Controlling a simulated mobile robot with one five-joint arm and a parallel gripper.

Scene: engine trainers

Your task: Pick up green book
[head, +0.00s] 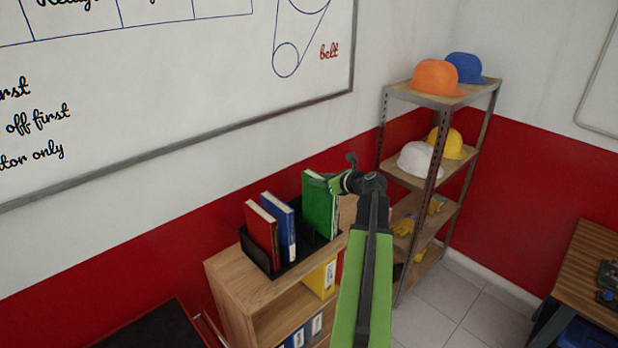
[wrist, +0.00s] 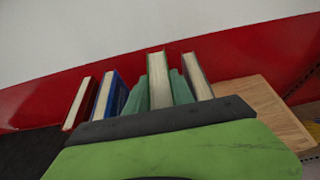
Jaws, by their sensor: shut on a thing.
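The green book (head: 318,208) stands upright at the right end of a black holder (head: 262,262) on a wooden shelf unit. My gripper (head: 346,182) is at its upper right edge, shut on it. Whether the book's bottom touches the holder is hard to tell.
A red book (head: 262,235) and a blue book (head: 279,228) stand left in the holder. A metal rack (head: 440,100) with several hard hats is close on the right. A whiteboard (head: 180,90) hangs behind. A wooden table (head: 590,275) is at far right.

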